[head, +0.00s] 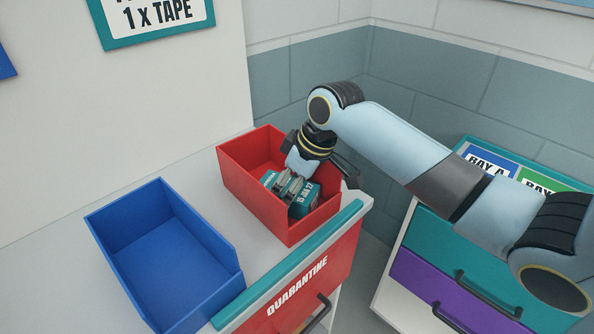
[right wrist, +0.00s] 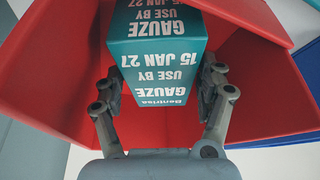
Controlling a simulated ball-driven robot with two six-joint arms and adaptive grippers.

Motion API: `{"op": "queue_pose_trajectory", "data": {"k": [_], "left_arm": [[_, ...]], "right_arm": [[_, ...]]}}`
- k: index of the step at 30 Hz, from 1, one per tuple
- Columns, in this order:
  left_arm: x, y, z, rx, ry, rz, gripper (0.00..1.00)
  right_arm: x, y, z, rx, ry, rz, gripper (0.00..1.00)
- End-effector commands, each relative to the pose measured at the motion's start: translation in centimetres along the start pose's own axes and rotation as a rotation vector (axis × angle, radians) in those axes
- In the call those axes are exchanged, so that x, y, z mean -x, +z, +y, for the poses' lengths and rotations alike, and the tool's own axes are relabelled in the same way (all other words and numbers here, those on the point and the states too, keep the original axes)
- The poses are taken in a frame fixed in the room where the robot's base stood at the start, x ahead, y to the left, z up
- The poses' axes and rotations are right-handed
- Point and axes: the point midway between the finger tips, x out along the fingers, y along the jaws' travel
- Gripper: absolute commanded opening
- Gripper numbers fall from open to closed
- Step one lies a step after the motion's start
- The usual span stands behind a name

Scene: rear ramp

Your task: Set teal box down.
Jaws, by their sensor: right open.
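The teal box (head: 304,203), with white print reading gauze and 15 Jan 27, is inside the red bin (head: 232,180) on the counter. My right gripper (head: 289,187) reaches down into the bin at the box. In the right wrist view the open fingers of my right gripper (right wrist: 163,88) stand on either side of the teal box (right wrist: 158,60). The box's underside is hidden, so its contact with the bin floor cannot be seen. My left gripper is not in view.
An empty blue bin (head: 165,255) stands left of the red bin. The counter's front has a red drawer (head: 310,285) marked quarantine. A cabinet with teal (head: 500,262) and purple drawers is at the right. A wall sign (head: 158,17) hangs above.

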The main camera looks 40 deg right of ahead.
Motion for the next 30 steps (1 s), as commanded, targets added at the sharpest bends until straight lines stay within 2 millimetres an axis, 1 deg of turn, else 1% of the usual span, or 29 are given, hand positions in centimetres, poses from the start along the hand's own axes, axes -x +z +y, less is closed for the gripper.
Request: {"op": "queue_pose_trajectory", "data": {"k": [9,12,15,18,21,30], "left_arm": [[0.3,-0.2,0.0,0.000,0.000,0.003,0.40],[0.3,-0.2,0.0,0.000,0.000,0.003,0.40],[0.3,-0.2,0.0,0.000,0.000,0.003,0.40],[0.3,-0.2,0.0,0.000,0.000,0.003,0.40],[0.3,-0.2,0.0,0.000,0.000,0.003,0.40],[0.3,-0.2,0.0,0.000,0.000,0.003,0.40]], "right_arm": [[7.1,0.0,0.2,0.004,0.005,0.001,0.74],[8.9,0.0,0.1,0.004,0.003,0.001,0.74],[10.2,0.0,0.1,0.003,0.002,0.000,0.74],[10.9,0.0,0.0,0.001,0.001,0.000,0.74],[11.1,0.0,0.0,0.001,0.000,0.000,0.74],[11.1,0.0,0.0,0.000,0.000,0.000,0.74]]}}
